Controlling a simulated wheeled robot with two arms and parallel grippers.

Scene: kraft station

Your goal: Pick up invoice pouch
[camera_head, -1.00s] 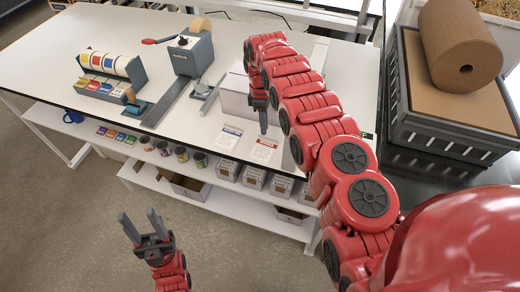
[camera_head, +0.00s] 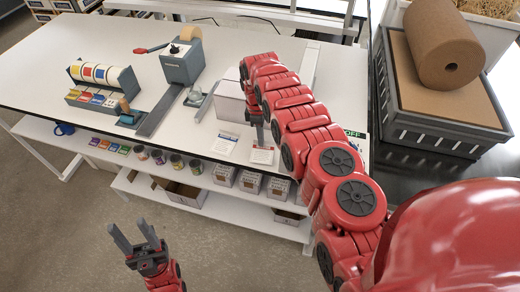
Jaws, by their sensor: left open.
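Two small flat white packets lie side by side near the front edge of the white table. One has a blue mark (camera_head: 223,143) and the other has a red mark (camera_head: 262,155). Their print is too small to read, so I cannot tell which is the invoice pouch. My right gripper (camera_head: 260,138) points down beside the red-marked packet, at its far edge. Whether it touches is unclear, and its jaw opening is hidden by the viewing angle. My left gripper (camera_head: 135,236) is open and empty, low in front of the table.
A white box (camera_head: 229,100) stands just behind my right gripper. A tape dispenser (camera_head: 187,58) and a rack of coloured rolls (camera_head: 103,82) stand further left. Cans and small boxes (camera_head: 249,181) fill the shelf below. A brown roll (camera_head: 443,45) lies on a dark crate at right.

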